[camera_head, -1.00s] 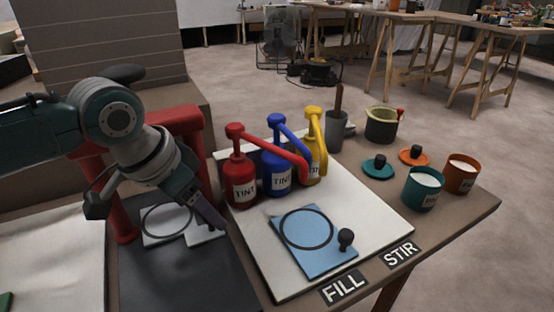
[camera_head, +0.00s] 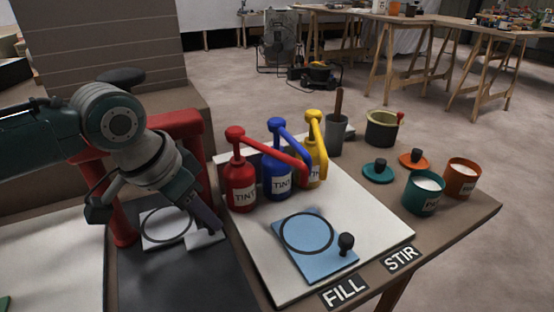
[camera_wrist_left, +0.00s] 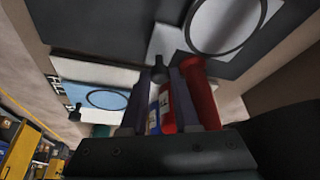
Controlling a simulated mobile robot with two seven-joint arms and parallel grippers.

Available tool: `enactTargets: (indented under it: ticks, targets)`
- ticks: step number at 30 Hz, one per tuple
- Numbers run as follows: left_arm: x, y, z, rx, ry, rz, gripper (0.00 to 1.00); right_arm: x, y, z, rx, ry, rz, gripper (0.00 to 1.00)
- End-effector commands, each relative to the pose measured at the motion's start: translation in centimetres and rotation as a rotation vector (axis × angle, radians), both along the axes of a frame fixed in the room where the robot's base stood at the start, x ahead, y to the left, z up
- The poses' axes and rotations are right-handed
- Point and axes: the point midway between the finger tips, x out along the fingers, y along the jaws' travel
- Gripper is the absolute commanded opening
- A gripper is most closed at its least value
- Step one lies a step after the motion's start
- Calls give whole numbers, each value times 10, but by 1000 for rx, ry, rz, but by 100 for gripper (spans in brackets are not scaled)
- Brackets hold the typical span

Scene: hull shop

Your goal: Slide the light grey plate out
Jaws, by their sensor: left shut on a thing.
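The light grey plate (camera_head: 158,243) has a black ring on it and lies on a dark surface beneath a red frame (camera_head: 180,121) at the left. It also shows at the top of the left wrist view (camera_wrist_left: 167,42). My left gripper (camera_head: 216,229) reaches down at the plate's right edge. It is shut on the plate's dark knob (camera_wrist_left: 158,71), which is mostly hidden by the fingers in the head view. My right gripper is in neither view.
A light blue plate (camera_head: 300,262) with a ring and black knob lies on a white board (camera_head: 375,232). Red (camera_head: 240,187), blue (camera_head: 278,176) and yellow TINT bottles stand behind it. Paint cans and lids are at right. The dark surface in front of the grey plate is clear.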

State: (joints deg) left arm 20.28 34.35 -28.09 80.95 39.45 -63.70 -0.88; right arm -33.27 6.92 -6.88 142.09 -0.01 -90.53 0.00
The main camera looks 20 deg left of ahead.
Motion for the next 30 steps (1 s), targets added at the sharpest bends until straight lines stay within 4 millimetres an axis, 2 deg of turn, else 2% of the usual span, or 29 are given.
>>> enactTargets:
  ticks: [27, 30]
  targets:
    - [0, 0, 0, 1, 1, 0, 0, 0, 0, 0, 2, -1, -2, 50]
    - [-3, -3, 2, 0, 3, 0, 0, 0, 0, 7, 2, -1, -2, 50]
